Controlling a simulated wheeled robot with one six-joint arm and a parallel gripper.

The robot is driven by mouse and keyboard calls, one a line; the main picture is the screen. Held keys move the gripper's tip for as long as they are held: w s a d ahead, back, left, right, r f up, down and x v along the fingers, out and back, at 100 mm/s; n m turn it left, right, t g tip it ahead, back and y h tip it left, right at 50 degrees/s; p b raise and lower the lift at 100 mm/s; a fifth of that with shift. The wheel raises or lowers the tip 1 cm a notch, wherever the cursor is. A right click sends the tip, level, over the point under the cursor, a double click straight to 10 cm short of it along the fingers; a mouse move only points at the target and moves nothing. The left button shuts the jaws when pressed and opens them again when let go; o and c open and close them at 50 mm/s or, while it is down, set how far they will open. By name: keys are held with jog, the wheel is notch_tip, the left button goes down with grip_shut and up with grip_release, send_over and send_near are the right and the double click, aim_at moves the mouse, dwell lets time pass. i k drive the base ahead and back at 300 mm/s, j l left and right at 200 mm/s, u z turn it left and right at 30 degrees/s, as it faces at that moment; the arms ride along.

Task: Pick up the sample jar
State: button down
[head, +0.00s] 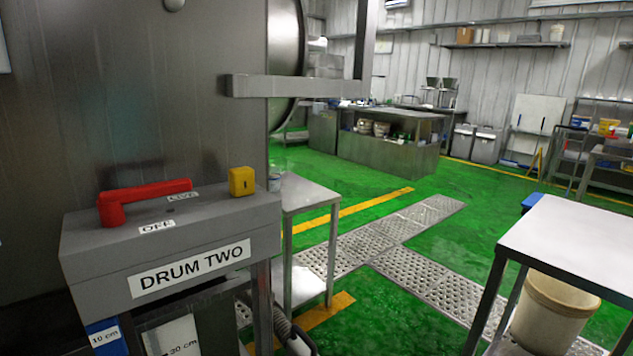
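A small grey, jar-like cylinder (274,182) stands near the left edge of a steel side table (312,194), just behind the DRUM TWO control box. It is small in the picture, and I cannot tell for sure that it is the sample jar. The control box and its yellow block stand close to its left. My gripper is not in view.
The grey control box (110,262) with a red lever (145,199) and yellow block (242,181) fills the left foreground. A steel table (575,240) with a beige bucket (552,312) beneath stands at right. Green floor with metal grating (425,283) lies between the tables.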

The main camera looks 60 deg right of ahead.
aim_at(275, 173)
jog(key=z, duration=1.5)
